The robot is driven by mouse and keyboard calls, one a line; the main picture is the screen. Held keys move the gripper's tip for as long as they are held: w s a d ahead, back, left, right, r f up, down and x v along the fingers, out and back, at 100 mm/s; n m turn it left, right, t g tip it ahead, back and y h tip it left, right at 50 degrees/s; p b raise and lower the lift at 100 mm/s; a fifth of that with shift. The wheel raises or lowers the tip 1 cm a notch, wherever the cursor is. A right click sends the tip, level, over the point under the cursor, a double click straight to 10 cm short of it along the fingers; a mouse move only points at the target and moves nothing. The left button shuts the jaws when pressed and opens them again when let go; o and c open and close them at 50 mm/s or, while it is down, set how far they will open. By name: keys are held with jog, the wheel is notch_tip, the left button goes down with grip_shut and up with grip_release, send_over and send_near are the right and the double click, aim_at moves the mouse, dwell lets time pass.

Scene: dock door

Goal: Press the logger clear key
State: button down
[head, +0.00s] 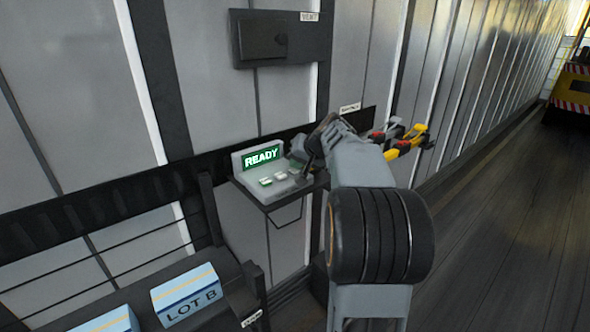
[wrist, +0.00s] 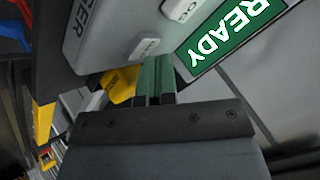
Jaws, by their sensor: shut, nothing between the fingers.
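The logger (head: 243,164) is a pale grey console on a small shelf against the wall, with a green screen (head: 262,157) reading READY. White keys (head: 266,181) sit on its sloped face; their labels are too small to read in the head view. In the wrist view the logger's face (wrist: 105,40) shows a key marked LOG or similar (wrist: 181,9), cut by the frame edge, and a smaller white key (wrist: 146,47) with an unreadable label. My gripper (wrist: 157,62) is shut and empty, its green fingertips close to the smaller key. Contact cannot be told.
A dark wall box (head: 278,38) is above the logger. Red and yellow handled tools (head: 408,136) hang right of my arm. Blue boxes (head: 186,290), one marked LOT B, lie on a dark rack at lower left. The floor (head: 500,220) on the right is clear.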

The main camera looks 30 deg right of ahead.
jog(key=shift+r+p, duration=0.65)
jog(key=shift+r, duration=0.25)
jog(key=shift+r+p, duration=1.95)
jog(key=shift+r, duration=0.6)
